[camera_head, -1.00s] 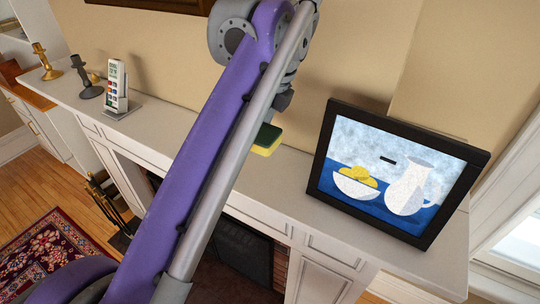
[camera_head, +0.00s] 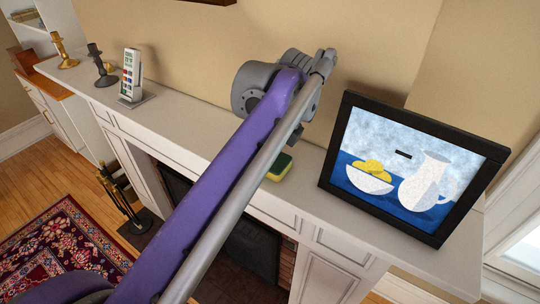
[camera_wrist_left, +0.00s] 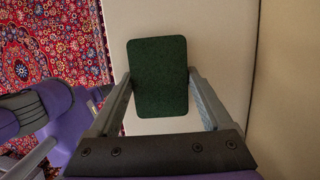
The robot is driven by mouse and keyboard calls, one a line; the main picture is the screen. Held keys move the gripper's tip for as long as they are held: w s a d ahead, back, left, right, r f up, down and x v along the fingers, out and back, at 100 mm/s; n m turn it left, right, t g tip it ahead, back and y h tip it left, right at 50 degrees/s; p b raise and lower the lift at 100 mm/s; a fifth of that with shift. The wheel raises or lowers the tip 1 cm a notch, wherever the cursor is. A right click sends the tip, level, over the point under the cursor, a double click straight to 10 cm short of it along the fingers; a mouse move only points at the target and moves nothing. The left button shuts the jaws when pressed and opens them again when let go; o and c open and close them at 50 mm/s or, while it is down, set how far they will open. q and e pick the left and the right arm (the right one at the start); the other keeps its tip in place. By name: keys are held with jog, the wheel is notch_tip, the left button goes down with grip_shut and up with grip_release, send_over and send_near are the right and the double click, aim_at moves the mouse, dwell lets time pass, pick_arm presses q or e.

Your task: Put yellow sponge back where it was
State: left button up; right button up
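The yellow sponge (camera_head: 280,167) has a dark green top face and shows beside my left forearm, over the front part of the white mantel shelf (camera_head: 205,133). In the left wrist view the sponge's green face (camera_wrist_left: 158,77) sits between the two fingers of my left gripper (camera_wrist_left: 160,84), with a finger against each side. The gripper is shut on the sponge. In the head view my arm hides most of the gripper. I cannot tell whether the sponge touches the shelf. My right gripper is not in view.
A black-framed picture (camera_head: 412,167) of a jug and bowl stands on the shelf right of the sponge. A remote in a stand (camera_head: 131,77), a dark candlestick (camera_head: 103,65) and a brass candlestick (camera_head: 64,52) stand left. Fire tools (camera_head: 122,198) stand below.

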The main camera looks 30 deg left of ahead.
aim_at(282, 163)
pick_arm(q)
jog(key=shift+o, duration=1)
jog(key=shift+r, duration=0.1)
jog(key=p+v, duration=0.1)
jog(key=v, duration=1.1)
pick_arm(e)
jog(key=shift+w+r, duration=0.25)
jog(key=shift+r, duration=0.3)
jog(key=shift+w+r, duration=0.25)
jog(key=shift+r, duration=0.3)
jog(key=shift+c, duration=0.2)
